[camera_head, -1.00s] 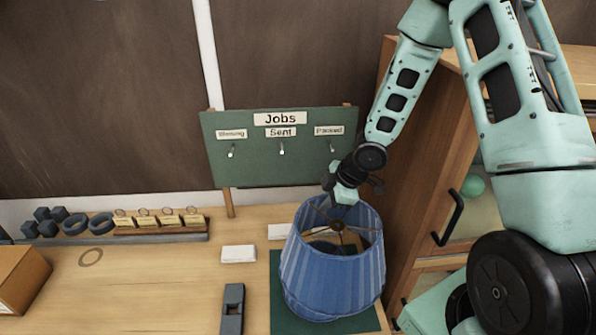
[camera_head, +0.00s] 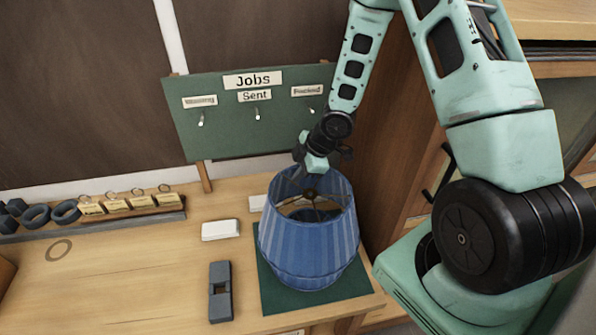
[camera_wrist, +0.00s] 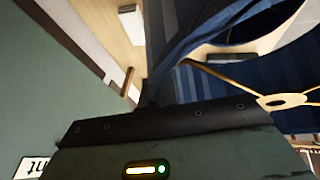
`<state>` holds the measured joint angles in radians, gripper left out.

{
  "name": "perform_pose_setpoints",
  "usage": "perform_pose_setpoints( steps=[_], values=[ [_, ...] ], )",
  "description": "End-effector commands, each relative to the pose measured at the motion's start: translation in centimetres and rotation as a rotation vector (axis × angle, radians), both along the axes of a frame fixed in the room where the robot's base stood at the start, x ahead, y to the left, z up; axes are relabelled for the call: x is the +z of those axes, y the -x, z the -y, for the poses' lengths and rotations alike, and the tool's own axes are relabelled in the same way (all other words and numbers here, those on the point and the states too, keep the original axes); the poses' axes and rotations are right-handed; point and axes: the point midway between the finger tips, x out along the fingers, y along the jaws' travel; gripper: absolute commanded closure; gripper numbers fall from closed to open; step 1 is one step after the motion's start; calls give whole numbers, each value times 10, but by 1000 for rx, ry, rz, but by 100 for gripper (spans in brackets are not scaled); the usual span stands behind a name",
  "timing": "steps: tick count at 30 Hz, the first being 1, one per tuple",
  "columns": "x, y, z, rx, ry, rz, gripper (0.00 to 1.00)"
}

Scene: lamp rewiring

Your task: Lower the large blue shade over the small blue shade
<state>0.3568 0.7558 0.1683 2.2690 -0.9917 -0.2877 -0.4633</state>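The large blue shade (camera_head: 306,238), striped and open at the top, stands upright over the dark green mat at the front right of the bench. Inside its top I see a dark and brass spider fitting; the brass ring (camera_wrist: 285,101) shows in the wrist view. A narrower blue band shows at its foot; I cannot tell whether this is the small blue shade, which is otherwise hidden. My gripper (camera_head: 312,168) is at the shade's back rim and appears shut on it. In the wrist view the blue fabric (camera_wrist: 185,50) runs down to the gripper.
The green Jobs board (camera_head: 225,130) with hooks stands close behind my gripper. A wooden cabinet (camera_head: 400,130) is close on the right. A white block (camera_head: 220,230) and a dark grey tool (camera_head: 221,290) lie left of the mat (camera_head: 275,300). The left bench is mostly clear.

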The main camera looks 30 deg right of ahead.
Motion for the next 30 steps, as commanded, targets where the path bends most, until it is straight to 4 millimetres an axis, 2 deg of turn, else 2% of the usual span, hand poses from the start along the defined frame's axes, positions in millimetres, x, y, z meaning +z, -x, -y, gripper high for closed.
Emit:
perform_pose_setpoints(
  steps=[1,30],
  values=[
    [-10,0,0,0,0,0,100],
    [-100,0,0,2,1,1,100]
  ],
)
